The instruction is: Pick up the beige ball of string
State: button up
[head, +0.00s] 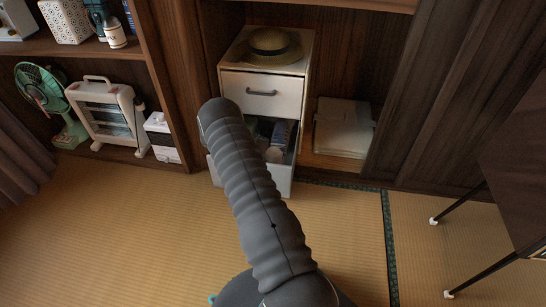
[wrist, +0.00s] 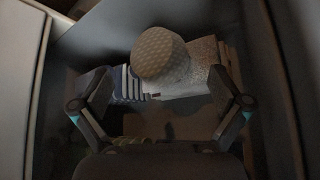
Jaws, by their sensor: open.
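In the wrist view the beige ball of string (wrist: 160,52) lies in an open drawer, near the drawer's wall at the top of the picture. It rests by striped dark-blue and white cloth and a speckled greyish thing. My gripper (wrist: 159,73) is open, with one finger to the left and one to the right, and nothing is held. The ball lies between and a little beyond the fingertips. In the head view my arm hides the gripper and part of the open lower drawer (head: 279,184); I cannot clearly make out the ball there.
The white cabinet (head: 262,92) has a shut upper drawer and a straw hat (head: 269,43) on top. A flat pale box (head: 343,128) stands to its right. A heater (head: 107,112) and green fan (head: 50,92) stand left. Drawer walls (wrist: 278,90) flank my gripper. Tatami in front is clear.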

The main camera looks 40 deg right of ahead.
aim_at(267, 154)
jog(key=x, duration=0.4)
jog(key=shift+s, duration=0.1)
jog(key=c, duration=1.3)
jog(key=shift+o, duration=0.2)
jog(key=shift+f, duration=0.1)
